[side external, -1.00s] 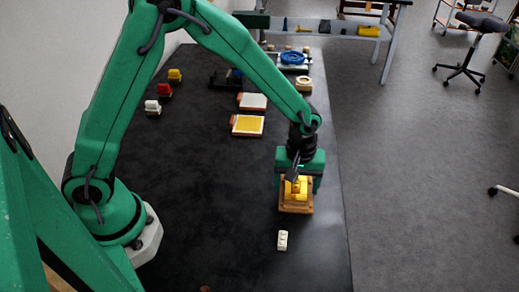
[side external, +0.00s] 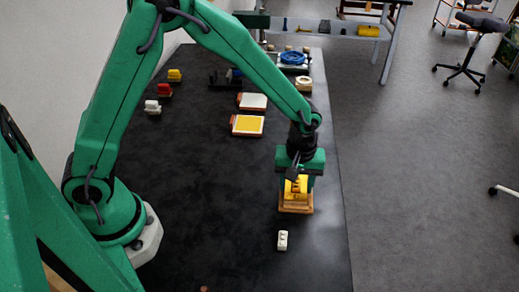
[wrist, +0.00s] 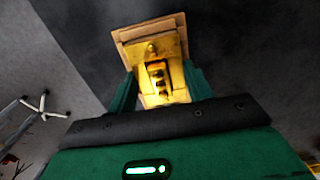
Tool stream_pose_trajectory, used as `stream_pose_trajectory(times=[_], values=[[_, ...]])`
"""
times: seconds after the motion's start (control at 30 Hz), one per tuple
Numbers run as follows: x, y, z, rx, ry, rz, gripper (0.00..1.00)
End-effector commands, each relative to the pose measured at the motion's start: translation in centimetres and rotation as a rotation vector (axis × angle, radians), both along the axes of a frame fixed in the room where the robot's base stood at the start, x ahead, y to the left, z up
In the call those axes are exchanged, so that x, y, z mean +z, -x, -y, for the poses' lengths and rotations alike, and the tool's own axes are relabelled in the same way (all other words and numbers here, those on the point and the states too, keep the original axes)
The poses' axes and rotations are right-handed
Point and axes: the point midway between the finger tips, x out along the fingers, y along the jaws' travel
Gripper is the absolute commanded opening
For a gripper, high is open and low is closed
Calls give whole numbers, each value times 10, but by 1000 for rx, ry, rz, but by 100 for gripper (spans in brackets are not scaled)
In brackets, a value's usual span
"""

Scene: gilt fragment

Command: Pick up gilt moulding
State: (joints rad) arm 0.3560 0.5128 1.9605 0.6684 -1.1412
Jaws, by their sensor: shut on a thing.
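The gilt moulding (side external: 297,186) is a yellow-gold piece above a wooden block (side external: 296,209) near the right edge of the dark table. My gripper (side external: 299,176) points down and is shut on the moulding. In the wrist view the moulding (wrist: 161,80) sits between my green fingers (wrist: 160,95), with the tan block (wrist: 124,36) behind it. The fingertips are partly hidden in the side view. I cannot tell whether the moulding still touches the block.
A small white block (side external: 282,240) lies in front of the wooden block. A yellow-topped tray (side external: 247,125) and a white-topped tray (side external: 253,101) lie farther back. Small red (side external: 165,90), white (side external: 152,106) and yellow (side external: 174,75) pieces stand at the left. The table's middle is clear.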

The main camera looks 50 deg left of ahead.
Motion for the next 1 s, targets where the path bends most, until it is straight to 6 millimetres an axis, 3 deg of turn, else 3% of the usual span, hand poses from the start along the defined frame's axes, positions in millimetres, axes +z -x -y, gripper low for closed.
stream_pose_trajectory(times=[0.47, 1.0], values=[[40, 0, 0, 0, 1, 2, 27], [87, 63, 51, -5, 1, 3, 27]])
